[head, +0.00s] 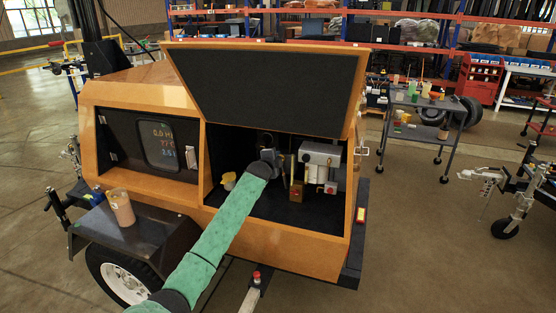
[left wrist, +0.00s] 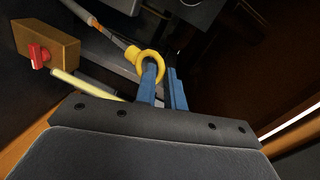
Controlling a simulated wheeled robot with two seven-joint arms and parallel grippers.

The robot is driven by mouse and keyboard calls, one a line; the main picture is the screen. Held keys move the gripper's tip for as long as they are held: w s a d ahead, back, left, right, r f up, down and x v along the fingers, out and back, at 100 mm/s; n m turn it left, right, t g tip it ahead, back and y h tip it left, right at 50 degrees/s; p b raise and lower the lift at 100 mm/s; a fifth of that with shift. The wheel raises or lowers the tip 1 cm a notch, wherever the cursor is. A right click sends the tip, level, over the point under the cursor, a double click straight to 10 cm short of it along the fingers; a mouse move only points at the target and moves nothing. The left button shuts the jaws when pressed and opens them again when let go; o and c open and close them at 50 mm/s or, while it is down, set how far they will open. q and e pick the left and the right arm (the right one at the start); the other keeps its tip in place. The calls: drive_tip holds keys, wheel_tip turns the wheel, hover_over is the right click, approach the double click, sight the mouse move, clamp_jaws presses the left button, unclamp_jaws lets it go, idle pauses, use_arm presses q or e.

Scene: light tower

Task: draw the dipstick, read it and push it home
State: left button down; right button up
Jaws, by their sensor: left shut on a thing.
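The dipstick's yellow ring handle (left wrist: 133,56) is at the fingertips of my left gripper (left wrist: 162,78) in the left wrist view. The blue fingers are close together and shut on the ring, one finger overlapping it. A thin stem runs from the ring up and left towards a grey tube (left wrist: 79,12) with an orange end. How much of the dipstick is out of the tube is hard to tell. In the head view my left gripper (head: 270,154) reaches into the open engine bay, its fingers small and dark there. My right gripper is not in view.
The orange light tower body (head: 275,240) has its black-lined lid (head: 265,90) raised over the bay. A brass block with a red knob (left wrist: 38,55) sits close left of the gripper. A brown container (head: 121,208) stands on the fender. A tool cart (head: 425,105) is at right.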

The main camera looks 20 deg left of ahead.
use_arm(q)
drive_tip(key=shift+s+a+r, duration=0.1)
drive_tip(key=shift+s+r, duration=0.1)
drive_tip(key=shift+r, duration=0.25)
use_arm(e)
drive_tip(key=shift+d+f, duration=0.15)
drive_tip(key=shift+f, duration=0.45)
use_arm(q)
drive_tip(key=c, duration=1.5)
unclamp_jaws()
drive_tip(key=shift+s, duration=0.1)
